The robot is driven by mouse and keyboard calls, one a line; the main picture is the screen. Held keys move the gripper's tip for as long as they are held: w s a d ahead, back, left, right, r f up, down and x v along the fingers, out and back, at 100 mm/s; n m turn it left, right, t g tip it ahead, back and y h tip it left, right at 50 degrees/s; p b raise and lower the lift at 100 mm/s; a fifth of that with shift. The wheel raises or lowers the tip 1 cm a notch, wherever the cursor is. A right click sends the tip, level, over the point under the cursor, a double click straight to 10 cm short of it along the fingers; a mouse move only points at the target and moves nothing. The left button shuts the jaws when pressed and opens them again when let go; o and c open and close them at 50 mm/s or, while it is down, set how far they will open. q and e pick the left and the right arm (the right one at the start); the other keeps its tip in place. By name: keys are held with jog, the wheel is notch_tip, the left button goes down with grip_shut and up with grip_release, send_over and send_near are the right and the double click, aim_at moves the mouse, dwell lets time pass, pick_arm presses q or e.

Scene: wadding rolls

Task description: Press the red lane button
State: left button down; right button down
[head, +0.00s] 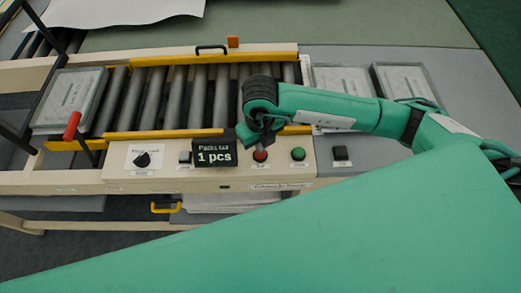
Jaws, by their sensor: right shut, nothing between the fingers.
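The red button (260,156) sits on the pale front panel of the roller lane, between the black display and the green button (298,154). My right gripper (259,143) is shut and empty, pointing down just above and behind the red button in the picture. I cannot tell whether its tips touch the button. My left gripper is not in view.
A small display reading "1 pcs" (214,153) stands left of the red button. A black knob (142,160) and a grey switch (185,157) are farther left; a black button (340,153) is to the right. Rollers (175,98) with yellow rails lie behind. A packet tray (70,98) is at left.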

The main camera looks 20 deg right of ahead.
notch_tip(320, 180, up, 6)
jog(key=p, duration=0.2)
jog(key=shift+p, duration=0.4)
dwell(0.5)
